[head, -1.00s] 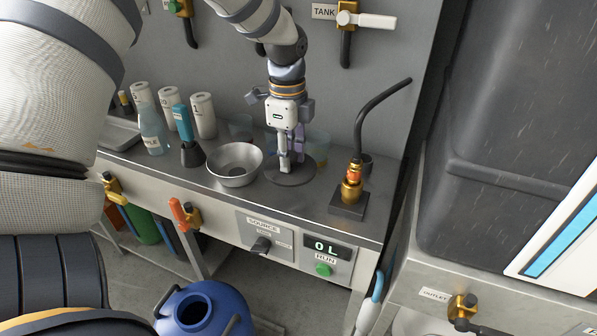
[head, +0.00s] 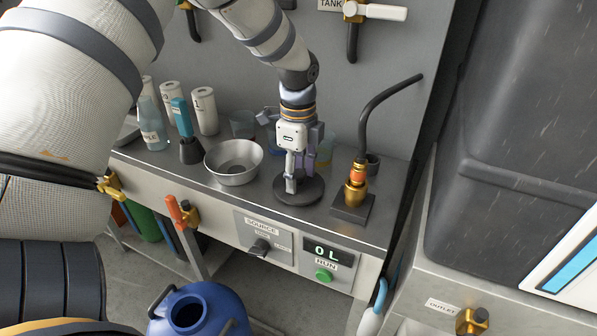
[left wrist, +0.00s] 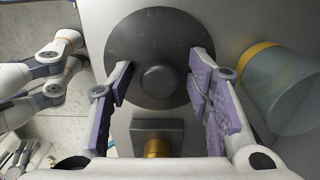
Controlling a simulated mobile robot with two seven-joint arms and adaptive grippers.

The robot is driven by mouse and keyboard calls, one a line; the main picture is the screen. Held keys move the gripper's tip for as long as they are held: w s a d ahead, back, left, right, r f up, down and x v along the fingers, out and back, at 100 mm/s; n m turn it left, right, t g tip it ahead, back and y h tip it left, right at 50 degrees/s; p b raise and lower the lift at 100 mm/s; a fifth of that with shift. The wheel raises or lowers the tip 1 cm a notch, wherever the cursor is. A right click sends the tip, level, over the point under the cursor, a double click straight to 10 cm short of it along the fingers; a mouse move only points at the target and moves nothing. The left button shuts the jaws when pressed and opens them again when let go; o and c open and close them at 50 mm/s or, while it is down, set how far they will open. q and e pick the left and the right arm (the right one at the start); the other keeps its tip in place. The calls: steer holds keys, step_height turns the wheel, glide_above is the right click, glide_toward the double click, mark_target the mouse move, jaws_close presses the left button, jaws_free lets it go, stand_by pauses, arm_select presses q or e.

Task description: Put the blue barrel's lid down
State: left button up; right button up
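The lid (head: 298,194) is a dark round disc with a knob, lying flat on the steel bench top right of the metal bowl. It fills the upper middle of the left wrist view (left wrist: 150,30). My left gripper (head: 298,180) points down over it. In the left wrist view, the purple-padded fingers (left wrist: 163,62) stand wide apart, with the knob between them and a gap on both sides. The blue barrel (head: 215,308) stands on the floor before the bench, its dark mouth uncovered.
A metal bowl (head: 233,162) stands left of the lid. A brass fitting with a bent black pipe (head: 355,190) stands close on its right. Clear beakers (head: 326,148) stand behind, and several bottles and canisters (head: 204,112) further left. The bench front edge is close.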

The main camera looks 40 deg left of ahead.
mark_target(298, 172)
arm_select(q)
step_height(298, 172, up, 12)
steer(key=p, duration=0.1)
steer(key=shift+r, duration=0.15)
arm_select(e)
steer(key=shift+w+r, duration=0.65)
steer(key=shift+w, duration=0.05)
steer(key=shift+s, duration=0.1)
